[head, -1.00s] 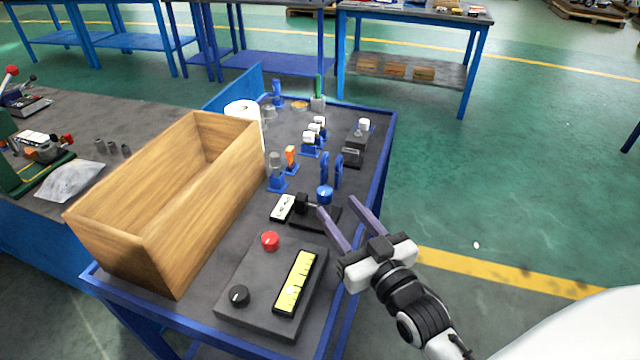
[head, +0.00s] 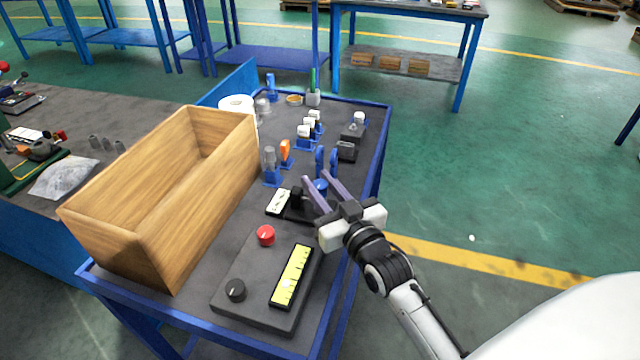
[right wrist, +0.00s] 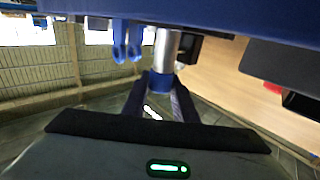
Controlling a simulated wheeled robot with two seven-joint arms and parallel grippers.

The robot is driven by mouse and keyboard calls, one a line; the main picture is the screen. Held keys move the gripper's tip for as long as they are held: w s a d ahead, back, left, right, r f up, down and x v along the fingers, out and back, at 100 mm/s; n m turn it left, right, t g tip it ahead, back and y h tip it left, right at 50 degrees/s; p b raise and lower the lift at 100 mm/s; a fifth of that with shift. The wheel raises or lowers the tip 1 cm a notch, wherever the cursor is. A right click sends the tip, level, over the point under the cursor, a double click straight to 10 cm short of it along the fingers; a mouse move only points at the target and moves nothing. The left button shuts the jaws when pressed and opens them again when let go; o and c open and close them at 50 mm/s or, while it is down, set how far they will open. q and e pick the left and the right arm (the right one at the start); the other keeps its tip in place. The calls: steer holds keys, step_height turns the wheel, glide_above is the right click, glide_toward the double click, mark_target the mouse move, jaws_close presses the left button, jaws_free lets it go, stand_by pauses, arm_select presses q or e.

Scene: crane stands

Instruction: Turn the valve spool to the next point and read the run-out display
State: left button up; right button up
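The valve spool's blue knob (head: 320,187) stands in a small black fixture near the cart's right edge. My right gripper (head: 316,177) reaches in with one finger on each side of it. In the right wrist view the blue knob (right wrist: 162,84) fills the gap between my fingers (right wrist: 160,98), below a bare metal shaft (right wrist: 166,50). A small pale display (head: 280,202) lies beside the fixture; its reading is too small to make out. My left gripper is out of view.
A large open wooden box (head: 150,245) takes the cart's left side. Blue upright hooks (head: 333,160) stand just behind the knob. Blue holders with small parts (head: 271,165) and a grey block (head: 347,148) stand farther back. Floor right of the cart is clear.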

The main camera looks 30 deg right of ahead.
steer(key=shift+c, duration=1.1)
